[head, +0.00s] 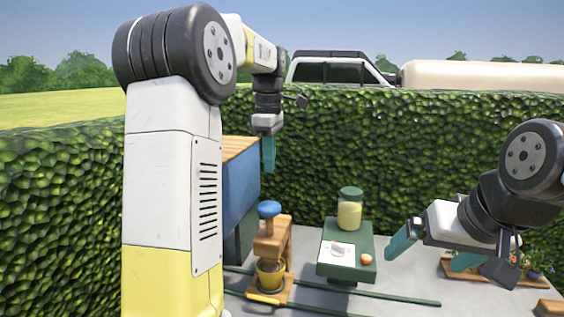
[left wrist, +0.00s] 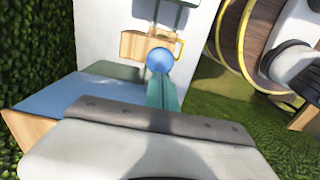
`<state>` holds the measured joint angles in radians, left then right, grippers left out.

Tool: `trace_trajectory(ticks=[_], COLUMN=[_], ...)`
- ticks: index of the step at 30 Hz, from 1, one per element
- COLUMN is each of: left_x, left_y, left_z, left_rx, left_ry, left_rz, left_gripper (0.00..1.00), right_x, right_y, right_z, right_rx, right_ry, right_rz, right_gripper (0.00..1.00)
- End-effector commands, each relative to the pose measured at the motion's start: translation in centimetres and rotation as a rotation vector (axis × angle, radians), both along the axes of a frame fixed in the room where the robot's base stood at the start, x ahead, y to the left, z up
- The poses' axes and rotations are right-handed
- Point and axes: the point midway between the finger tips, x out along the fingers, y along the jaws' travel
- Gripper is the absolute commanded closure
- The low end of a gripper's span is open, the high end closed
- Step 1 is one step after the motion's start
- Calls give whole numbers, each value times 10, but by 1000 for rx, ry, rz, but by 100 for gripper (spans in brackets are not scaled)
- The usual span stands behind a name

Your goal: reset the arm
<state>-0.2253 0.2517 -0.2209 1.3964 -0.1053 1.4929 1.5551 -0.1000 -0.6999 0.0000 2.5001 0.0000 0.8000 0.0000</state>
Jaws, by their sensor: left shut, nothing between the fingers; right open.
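My left arm rises at the left of the head view and bends over at the top. Its gripper (head: 268,152) points down, high in front of the hedge and beside the blue cabinet. Its teal fingers are shut with nothing between them; they also show in the left wrist view (left wrist: 162,92). My right gripper (head: 428,250) is at the right of the head view, tilted to the lower left. Its teal fingers are spread apart and empty.
A wooden stand with a blue knob (head: 269,209) and a yellow pot (head: 269,273) is below my left gripper. A green table (head: 336,268) holds a jar (head: 349,209), a white card and a small round item. Flowers (head: 533,271) sit in a tray behind my right gripper. A hedge (head: 340,150) closes the back.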

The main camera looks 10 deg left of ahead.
Motion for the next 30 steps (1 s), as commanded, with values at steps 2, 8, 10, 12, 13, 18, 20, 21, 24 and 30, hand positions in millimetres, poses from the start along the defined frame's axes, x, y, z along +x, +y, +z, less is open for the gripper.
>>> trace_trajectory(ticks=[2, 8, 10, 12, 13, 18, 20, 21, 24, 30], left_x=[0, 0, -2, -8, -13, -62, -85, -100, -137, -201], left_y=[0, 0, 0, 1, 1, -4, -8, -11, -20, -38], left_z=[0, 0, 0, 3, 4, 9, 8, 6, -3, -33], left_rx=[0, 0, -3, -12, -18, -55, -55, -47, -8, 140], left_ry=[0, 0, -4, -20, -29, -150, -210, -250, -349, -505], left_rz=[0, 0, -9, -48, -79, -393, -537, -634, -872, -1283], left_gripper=[100, 100, 100, 100, 100, 100, 100, 100, 100, 100], right_x=[0, 0, 0, 0, 0, 0, 0, 0, 0, 0], right_y=[0, 0, 0, 0, 0, 0, 0, 0, 0, 0], right_z=[0, 0, 0, 0, 0, 0, 0, 0, 0, 0], right_rx=[0, 0, 0, 0, 0, 0, 0, 0, 0, 0], right_ry=[0, 0, 0, 0, 0, 0, 0, 0, 0, 0], right_rz=[0, 0, 0, 0, 0, 0, 0, 0, 0, 0], right_gripper=[1, 1, 1, 1, 1, 1, 1, 1, 1, 1])
